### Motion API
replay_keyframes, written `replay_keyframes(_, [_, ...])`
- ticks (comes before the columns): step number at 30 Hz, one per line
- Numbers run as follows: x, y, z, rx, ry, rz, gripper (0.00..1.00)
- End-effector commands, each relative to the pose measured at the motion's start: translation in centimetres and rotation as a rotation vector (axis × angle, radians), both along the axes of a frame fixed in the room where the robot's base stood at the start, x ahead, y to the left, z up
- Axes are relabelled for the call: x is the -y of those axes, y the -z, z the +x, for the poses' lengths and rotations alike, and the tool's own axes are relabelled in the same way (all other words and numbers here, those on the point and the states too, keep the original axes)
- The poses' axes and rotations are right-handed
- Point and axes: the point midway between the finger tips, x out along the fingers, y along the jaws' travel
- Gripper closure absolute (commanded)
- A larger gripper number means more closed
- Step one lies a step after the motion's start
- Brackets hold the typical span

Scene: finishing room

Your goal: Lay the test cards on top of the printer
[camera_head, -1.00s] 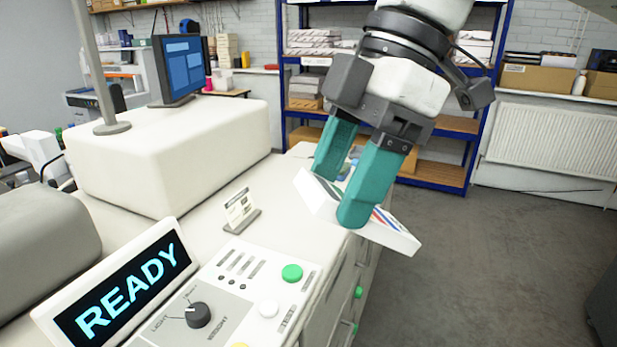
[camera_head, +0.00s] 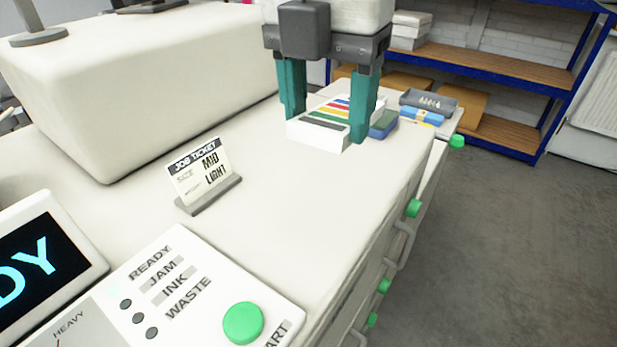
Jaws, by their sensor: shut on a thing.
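The test cards (camera_head: 317,134) are a white stack with coloured stripes on top. My gripper (camera_head: 325,118) points down with its teal fingers on either side of the stack, shut on it. The stack looks level, at or just above the far end of the printer's top; I cannot tell whether it touches. The printer (camera_head: 270,215) is a long cream machine with a flat top and a raised block (camera_head: 150,85) at left. The fingers hide parts of the stack's sides.
A job ticket stand (camera_head: 205,180) reading "MID LIGHT" is on the printer top. A control panel (camera_head: 190,300) with a green button is nearest. Beyond the stack are a blue item (camera_head: 383,124) and a dark tray (camera_head: 428,103) on a side surface. The top's middle is clear.

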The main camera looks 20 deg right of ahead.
Motion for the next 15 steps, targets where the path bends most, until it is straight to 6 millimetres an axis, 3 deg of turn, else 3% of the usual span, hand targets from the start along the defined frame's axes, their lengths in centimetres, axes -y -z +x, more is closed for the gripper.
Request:
replay_keyframes(1, [-0.9, 2.1, 0.3, 0.025, -0.077, -0.027, 0.71])
replay_keyframes(8, [-2.9, 3.9, 1.3, 0.116, -0.278, -0.095, 0.71])
replay_keyframes(15, [-1.3, 5.2, 3.8, 0.125, -0.298, -0.103, 0.71])
